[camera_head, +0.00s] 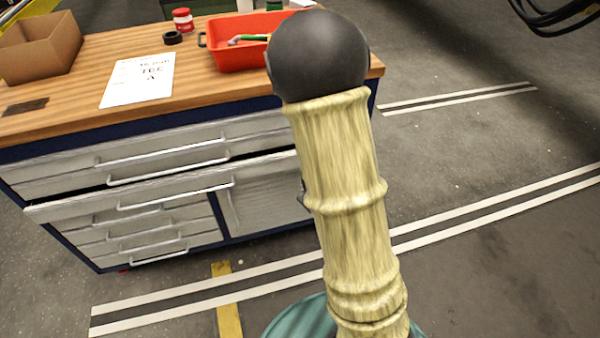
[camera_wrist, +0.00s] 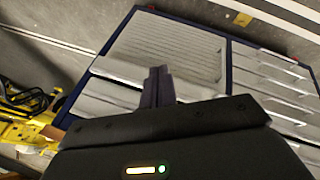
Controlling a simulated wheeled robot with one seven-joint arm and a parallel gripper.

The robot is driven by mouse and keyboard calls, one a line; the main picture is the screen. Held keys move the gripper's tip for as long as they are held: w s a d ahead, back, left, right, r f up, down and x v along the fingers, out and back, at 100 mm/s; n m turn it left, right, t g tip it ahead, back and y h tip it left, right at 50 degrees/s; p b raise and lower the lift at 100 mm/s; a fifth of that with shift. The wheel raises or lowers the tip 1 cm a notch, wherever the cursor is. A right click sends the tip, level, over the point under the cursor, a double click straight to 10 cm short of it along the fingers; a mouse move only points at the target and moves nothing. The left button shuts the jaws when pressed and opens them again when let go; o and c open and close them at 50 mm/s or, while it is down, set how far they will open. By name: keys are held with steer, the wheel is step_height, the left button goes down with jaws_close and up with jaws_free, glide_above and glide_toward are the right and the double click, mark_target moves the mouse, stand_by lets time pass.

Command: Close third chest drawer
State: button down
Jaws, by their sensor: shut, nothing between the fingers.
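The chest (camera_head: 262,238) has grey drawer fronts and a dark blue frame. Its third drawer from the top (camera_head: 80,208) is wide and stands out a little from the frame, with a dark gap above its front. The two wide drawers above it look flush. In the wrist view, my gripper (camera_wrist: 157,84) is shut and empty, its dark fingers overlapping a grey wide drawer front (camera_wrist: 118,70). I cannot tell whether they touch it. In the head view, my arm covers the right end of the chest and hides most of the gripper.
The wooden top (camera_head: 215,70) carries a red bin (camera_head: 240,58), a paper sheet (camera_head: 137,80) and a cardboard box (camera_head: 40,48). Smaller drawers (camera_head: 140,232) and a ribbed door (camera_head: 262,190) sit below. The floor to the right is free.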

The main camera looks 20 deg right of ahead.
steer(key=w+d+f+n+t+h+b, duration=0.3)
steer(key=w+d+f+n+b, duration=0.15)
steer(key=f+n, duration=0.2)
steer(key=w+d+f+n+t+h+b, duration=0.2)
steer(key=w+d+f+n+t+b, duration=0.1)
steer(key=d+f+n+b, duration=0.35)
steer(key=w+a+f+n+t+y+b, duration=0.1)
steer(key=w+a+n+t+y+b, duration=0.1)
steer(key=n, duration=0.7)
steer(key=w+a+f+n+t+y+b, duration=0.1)
steer(key=w+a+n+t+y+b, duration=0.2)
steer(key=n, duration=0.6)
steer(key=a+t+y+b, duration=0.1)
steer(key=a+y, duration=0.1)
steer(key=a, duration=0.1)
steer(key=shift+w+f+t, duration=0.15)
steer(key=shift+f+t, duration=0.15)
steer(key=shift+t, duration=0.1)
steer(key=w+b, duration=0.2)
steer(key=w, duration=1.2)
steer(key=shift+d+b, duration=0.2)
steer(key=shift+b, duration=0.2)
steer(key=shift+w, duration=0.15)
